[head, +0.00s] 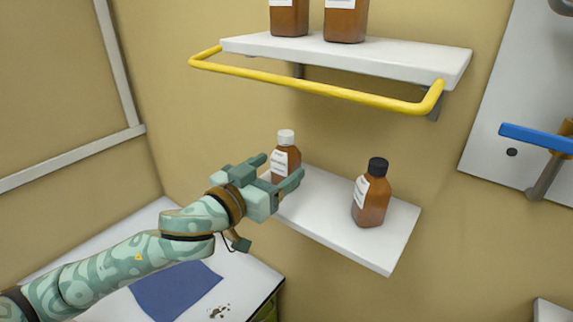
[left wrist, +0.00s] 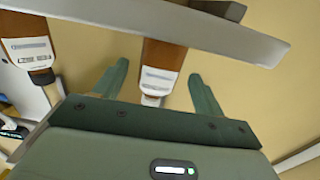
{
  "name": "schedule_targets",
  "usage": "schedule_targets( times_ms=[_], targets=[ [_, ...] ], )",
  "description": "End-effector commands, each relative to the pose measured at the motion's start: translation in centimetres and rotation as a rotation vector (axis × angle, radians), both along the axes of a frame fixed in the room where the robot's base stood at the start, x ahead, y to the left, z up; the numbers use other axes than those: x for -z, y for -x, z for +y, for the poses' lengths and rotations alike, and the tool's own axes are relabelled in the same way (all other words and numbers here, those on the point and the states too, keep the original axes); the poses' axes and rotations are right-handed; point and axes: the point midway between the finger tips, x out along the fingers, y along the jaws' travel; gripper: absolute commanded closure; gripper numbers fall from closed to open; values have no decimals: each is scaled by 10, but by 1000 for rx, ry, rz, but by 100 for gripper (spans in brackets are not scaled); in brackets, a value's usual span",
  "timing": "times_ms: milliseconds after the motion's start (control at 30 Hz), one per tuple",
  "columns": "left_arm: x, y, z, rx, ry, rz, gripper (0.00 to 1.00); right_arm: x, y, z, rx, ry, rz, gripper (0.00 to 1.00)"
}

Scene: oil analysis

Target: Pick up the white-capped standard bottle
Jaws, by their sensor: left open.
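The white-capped brown bottle (head: 286,160) stands upright on the left part of the lower white shelf, with a white label on its side. My left gripper (head: 277,173) is open at this bottle, one finger on each side of it in the picture; the gripper hides its lower part. The left wrist view is upside down. There the bottle (left wrist: 164,56) shows between the two spread fingers (left wrist: 158,74), with gaps on both sides. Whether a finger touches it is not clear. My right gripper is out of view.
A black-capped brown bottle (head: 371,195) stands to the right on the lower shelf (head: 335,225). Above is an upper shelf (head: 390,62) with a yellow rail (head: 310,86) and two brown bottles. A blue cloth (head: 177,292) lies on the white surface below.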

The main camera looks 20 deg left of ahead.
Motion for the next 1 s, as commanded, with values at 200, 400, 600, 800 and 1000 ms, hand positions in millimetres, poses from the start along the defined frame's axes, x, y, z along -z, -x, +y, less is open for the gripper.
schedule_targets(
  times_ms=[200,400,600,800,1000],
  targets=[
    [-2,-23,-9,-1,-1,-1,30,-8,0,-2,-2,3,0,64],
    [0,-49,-19,0,-1,0,30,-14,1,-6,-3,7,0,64],
    [2,-51,-21,0,0,0,30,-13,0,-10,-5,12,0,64],
    [2,-51,-20,0,0,0,68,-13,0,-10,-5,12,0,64],
    [2,-51,-20,0,0,-1,82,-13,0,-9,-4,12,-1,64]
  ],
)
